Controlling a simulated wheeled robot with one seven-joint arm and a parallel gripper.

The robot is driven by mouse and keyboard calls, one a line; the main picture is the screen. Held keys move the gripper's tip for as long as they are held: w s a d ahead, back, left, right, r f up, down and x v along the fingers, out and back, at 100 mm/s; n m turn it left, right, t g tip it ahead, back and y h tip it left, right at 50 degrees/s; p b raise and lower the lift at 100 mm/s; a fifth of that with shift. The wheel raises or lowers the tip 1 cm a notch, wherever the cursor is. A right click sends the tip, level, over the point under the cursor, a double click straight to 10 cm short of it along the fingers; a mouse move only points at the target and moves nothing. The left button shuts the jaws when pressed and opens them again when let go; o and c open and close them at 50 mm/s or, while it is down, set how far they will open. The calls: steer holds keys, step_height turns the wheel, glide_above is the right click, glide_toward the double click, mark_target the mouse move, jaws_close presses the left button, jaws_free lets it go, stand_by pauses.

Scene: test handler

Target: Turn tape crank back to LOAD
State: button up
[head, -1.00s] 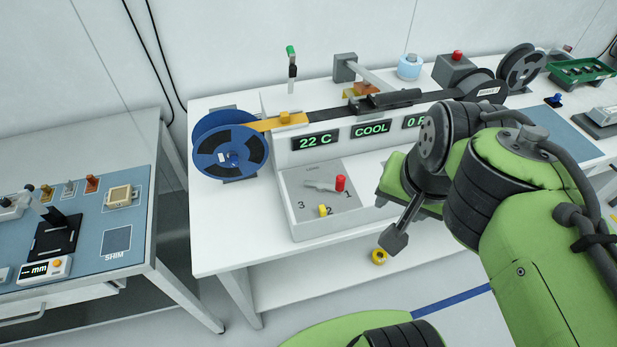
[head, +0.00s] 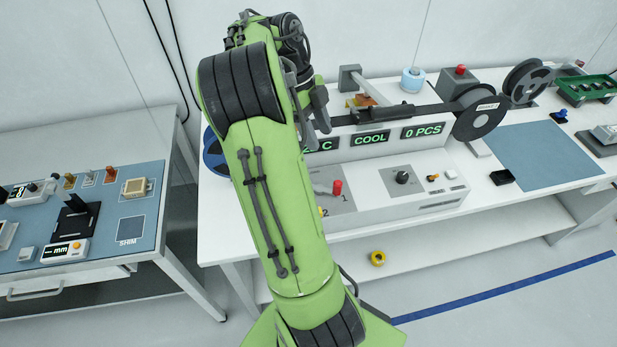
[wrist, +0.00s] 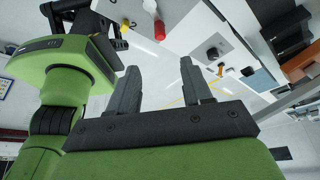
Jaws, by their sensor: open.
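The crank with a red knob (head: 337,187) sits on a grey plate (head: 345,203) on the front of the machine. The plate carries the digits 1, 2 and 3; the crank's pale arm lies left of the knob, partly hidden by my arm. A yellow peg (head: 322,211) stands near the 2. In the wrist view the red knob (wrist: 159,30) shows beyond the fingertips. My gripper (wrist: 159,70) is open, with nothing between its fingers. In the head view my gripper (head: 319,108) is near the display panel, above and behind the crank, apart from it.
Displays reading COOL (head: 370,138) and 0 PCS (head: 423,131) stand behind the plate. A black dial (head: 402,177) is to the right. My arm partly hides the blue reel (head: 213,158). A blue mat (head: 540,155) lies at right, mostly clear.

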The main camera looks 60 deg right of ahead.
mark_target(337, 182)
steer(key=b+x, duration=0.5)
steer(key=x, duration=1.1)
steer(key=shift+r, duration=0.1)
jaws_close()
